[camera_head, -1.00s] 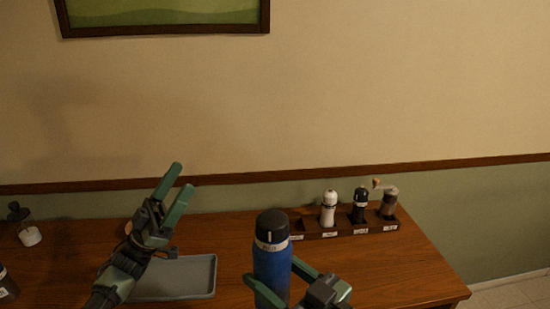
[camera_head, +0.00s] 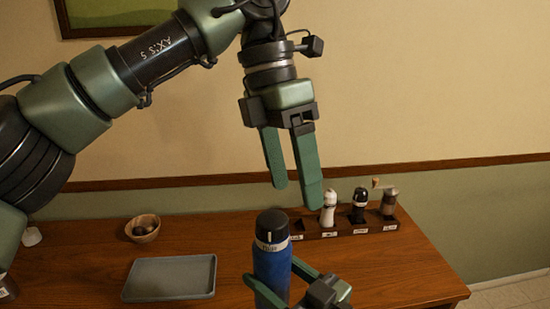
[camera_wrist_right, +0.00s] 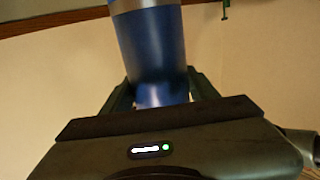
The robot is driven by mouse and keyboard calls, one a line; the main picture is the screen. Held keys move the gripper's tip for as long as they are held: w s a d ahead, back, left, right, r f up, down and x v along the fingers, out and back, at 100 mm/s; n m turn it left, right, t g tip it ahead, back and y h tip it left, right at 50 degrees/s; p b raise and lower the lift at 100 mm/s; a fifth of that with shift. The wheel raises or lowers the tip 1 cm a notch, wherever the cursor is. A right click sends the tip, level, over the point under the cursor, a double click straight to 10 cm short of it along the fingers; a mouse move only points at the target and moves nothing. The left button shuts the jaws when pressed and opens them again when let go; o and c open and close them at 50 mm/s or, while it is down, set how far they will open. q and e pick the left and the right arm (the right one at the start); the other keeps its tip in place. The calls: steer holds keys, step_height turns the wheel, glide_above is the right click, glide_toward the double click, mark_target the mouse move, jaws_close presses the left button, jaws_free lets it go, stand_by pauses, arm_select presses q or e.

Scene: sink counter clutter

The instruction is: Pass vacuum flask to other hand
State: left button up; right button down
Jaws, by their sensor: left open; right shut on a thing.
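The vacuum flask (camera_head: 272,268) is blue with a black lid and a pale band, and stands upright at the lower middle of the head view. My right gripper (camera_head: 268,288) is shut on its lower body. The right wrist view shows the blue flask (camera_wrist_right: 155,45) between the fingers (camera_wrist_right: 160,95). My left gripper (camera_head: 296,193) is open and empty, its fingers pointing down above the flask and slightly to its right in the picture. It appears apart from the lid. The flask's bottom is hidden in the head view.
A grey tray (camera_head: 170,279) and a wooden bowl (camera_head: 142,229) lie on the wooden counter (camera_head: 375,268) at left. A rack (camera_head: 345,231) at the back right holds a white mill (camera_head: 328,208), a black mill (camera_head: 359,206) and a grinder (camera_head: 389,203). The counter's right part is clear.

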mark_target(275, 216)
arm_select(q)
steer(key=shift+w+a+r+t+y, duration=0.2)
steer(key=shift+a+r+t+y, duration=0.35)
steer(key=shift+a+t, duration=0.05)
steer(key=shift+w+a+r+t+y, duration=0.2)
steer(key=shift+a+r+t+y, duration=0.3)
steer(key=shift+a+t+y, duration=0.1)
arm_select(e)
steer(key=shift+r, duration=0.1)
arm_select(q)
steer(key=shift+m, duration=0.3)
step_height(275, 216, down, 12)
steer(key=shift+w+r, duration=0.1)
jaws_close()
arm_select(e)
steer(key=shift+c, duration=1.6)
jaws_free()
arm_select(q)
steer(key=shift+r, duration=0.1)
